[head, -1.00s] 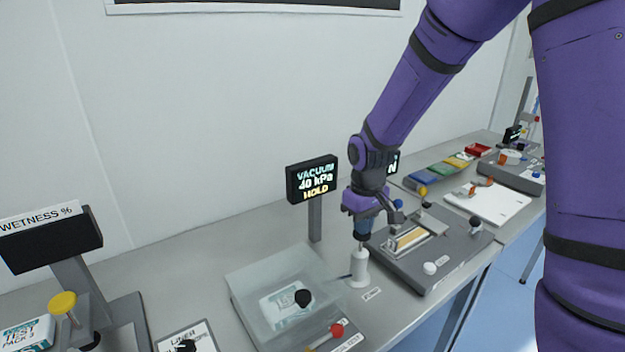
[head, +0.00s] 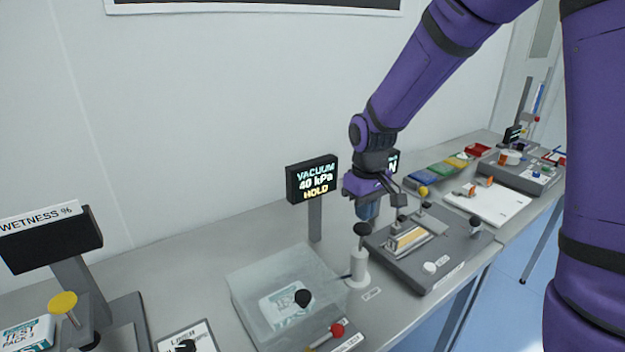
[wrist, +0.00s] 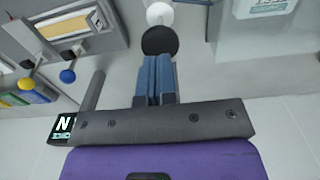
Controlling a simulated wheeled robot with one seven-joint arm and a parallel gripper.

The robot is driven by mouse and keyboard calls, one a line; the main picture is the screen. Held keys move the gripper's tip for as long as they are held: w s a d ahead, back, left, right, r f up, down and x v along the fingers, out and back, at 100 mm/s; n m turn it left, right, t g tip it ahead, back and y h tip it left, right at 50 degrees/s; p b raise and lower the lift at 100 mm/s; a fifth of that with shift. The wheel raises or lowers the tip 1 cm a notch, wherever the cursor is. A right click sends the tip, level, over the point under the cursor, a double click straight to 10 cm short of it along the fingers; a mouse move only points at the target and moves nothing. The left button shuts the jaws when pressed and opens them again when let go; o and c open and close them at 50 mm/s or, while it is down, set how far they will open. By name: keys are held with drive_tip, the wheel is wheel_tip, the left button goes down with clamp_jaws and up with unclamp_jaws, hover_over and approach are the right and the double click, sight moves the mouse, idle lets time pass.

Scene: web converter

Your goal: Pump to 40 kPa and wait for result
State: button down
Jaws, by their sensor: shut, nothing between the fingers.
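The vacuum display (head: 312,180) reads "VACUUM 40 kPa HOLD", with HOLD in yellow. The white hand pump (head: 359,268) stands upright with its black knob (head: 362,229) raised above the body. My gripper (head: 367,212) is shut and empty, just above the knob. In the wrist view the blue fingers (wrist: 156,65) are together, pointing at the black knob (wrist: 160,41); a small gap seems to show between them. The clear vacuum box (head: 262,304) left of the pump holds a white pack with teal print (head: 284,308).
A red-knobbed lever (head: 337,330) is in front of the box. A grey test fixture (head: 425,262) with yellow, black and white knobs stands close right of the pump. A wetness display (head: 50,240) is at left.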

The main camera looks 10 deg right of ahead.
wheel_tip(320, 180, up, 6)
idle(0.7)
drive_tip(key=s+d+r+m+t, duration=0.2)
drive_tip(key=s+r, duration=0.4)
drive_tip(key=s, duration=0.6)
drive_tip(key=s+d+r+m+t, duration=0.2)
drive_tip(key=s+d+r, duration=0.3)
drive_tip(key=s, duration=0.7)
drive_tip(key=shift+r+t, duration=0.7)
drive_tip(key=shift+r, duration=0.6)
idle(3.3)
